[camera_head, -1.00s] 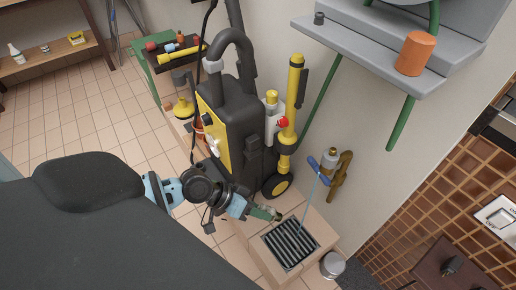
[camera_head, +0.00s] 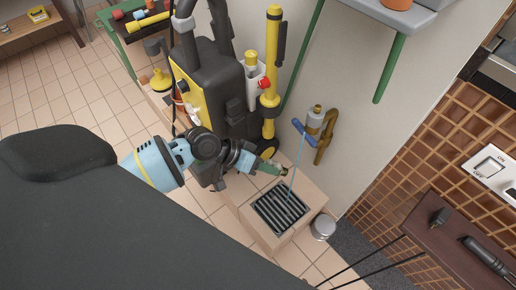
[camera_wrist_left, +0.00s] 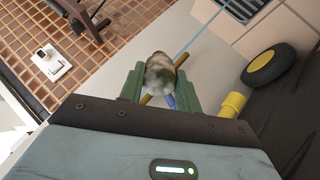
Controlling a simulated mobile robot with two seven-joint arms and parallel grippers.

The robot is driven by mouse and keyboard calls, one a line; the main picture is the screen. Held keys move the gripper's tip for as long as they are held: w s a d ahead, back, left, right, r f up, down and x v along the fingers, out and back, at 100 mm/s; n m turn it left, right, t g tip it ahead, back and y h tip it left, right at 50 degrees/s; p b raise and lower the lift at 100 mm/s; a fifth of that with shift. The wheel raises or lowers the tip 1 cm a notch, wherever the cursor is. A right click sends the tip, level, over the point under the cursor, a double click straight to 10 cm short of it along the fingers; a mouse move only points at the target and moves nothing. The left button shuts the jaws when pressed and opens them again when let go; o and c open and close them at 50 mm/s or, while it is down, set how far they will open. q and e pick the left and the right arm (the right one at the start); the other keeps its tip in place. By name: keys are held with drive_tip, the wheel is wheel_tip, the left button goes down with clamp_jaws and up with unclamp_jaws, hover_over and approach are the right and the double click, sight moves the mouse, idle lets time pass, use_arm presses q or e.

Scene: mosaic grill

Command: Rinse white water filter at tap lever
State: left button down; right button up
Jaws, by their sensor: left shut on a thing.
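My left gripper (camera_head: 280,169) is shut on the white water filter, a rounded grey-white piece (camera_wrist_left: 160,72) between its green fingers in the left wrist view. In the head view the filter is too small to make out clearly. The tap lever (camera_head: 303,131) is blue and sits on a brass tap (camera_head: 325,138) on the wall. A thin light-blue water stream (camera_head: 296,175) runs down from the tap to a floor drain grate (camera_head: 281,207). My gripper is just left of the stream; I cannot tell whether the filter touches it. My right gripper is not in view.
A black and yellow cleaning machine (camera_head: 215,75) stands behind my left arm. A metal bucket (camera_head: 323,227) stands right of the drain block. A grey shelf (camera_head: 400,15) with green legs is above. A brown table (camera_head: 455,220) is at the lower right.

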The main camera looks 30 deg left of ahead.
use_arm(q)
drive_tip(key=shift+w+d+f+b, duration=0.15)
drive_tip(key=shift+w+d+b, duration=0.2)
drive_tip(key=shift+w, duration=0.2)
drive_tip(key=shift+w+d+f+b, duration=0.2)
drive_tip(key=shift+w+b, duration=0.15)
drive_tip(key=shift+w, duration=0.15)
drive_tip(key=shift+w+d+f+b, duration=0.1)
drive_tip(key=shift+w+d+b, duration=0.25)
drive_tip(key=shift+w, duration=0.2)
drive_tip(key=shift+w+d+f+b, duration=0.15)
drive_tip(key=shift+w+d+b, duration=0.2)
drive_tip(key=shift+w, duration=0.5)
drive_tip(key=shift+w+d+f+b, duration=0.15)
drive_tip(key=shift+w+d+b, duration=0.15)
drive_tip(key=shift+w, duration=0.5)
drive_tip(key=shift+d, duration=0.1)
drive_tip(key=shift+d, duration=0.15)
drive_tip(key=shift+s+d+p, duration=0.25)
drive_tip(key=shift+d+p, duration=0.1)
drive_tip(key=shift+p, duration=0.2)
drive_tip(key=shift+w+a, duration=0.1)
drive_tip(key=shift+a, duration=0.1)
drive_tip(key=shift+w+a, duration=0.2)
drive_tip(key=shift+a, duration=0.15)
